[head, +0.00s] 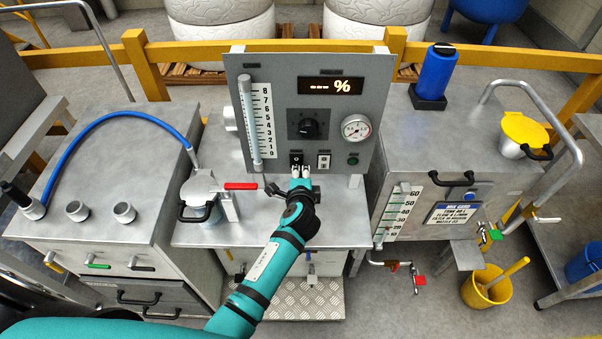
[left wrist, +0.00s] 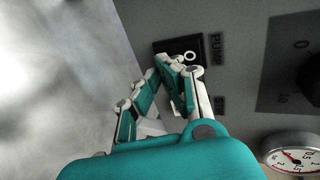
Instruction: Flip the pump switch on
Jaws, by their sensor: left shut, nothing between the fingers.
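The pump switch (head: 296,158) is on a black plate low on the grey control panel (head: 285,85), left of a second, white-plated switch (head: 323,161). In the left wrist view the switch plate (left wrist: 200,44) shows beside the printed word PUMP, with a light ring on it. My left gripper (head: 300,172) is shut and empty, its fingertips (left wrist: 172,62) right at the plate and covering part of it. I cannot tell whether they touch the switch, or which way its lever stands. My right gripper is in neither view.
The panel also has a knob (head: 309,125), a round gauge (head: 356,128), a dark green button (head: 353,160) and a display (head: 333,88) showing dashes and a percent sign. A red-handled valve (head: 241,186) and lidded pot (head: 199,190) stand left of my arm.

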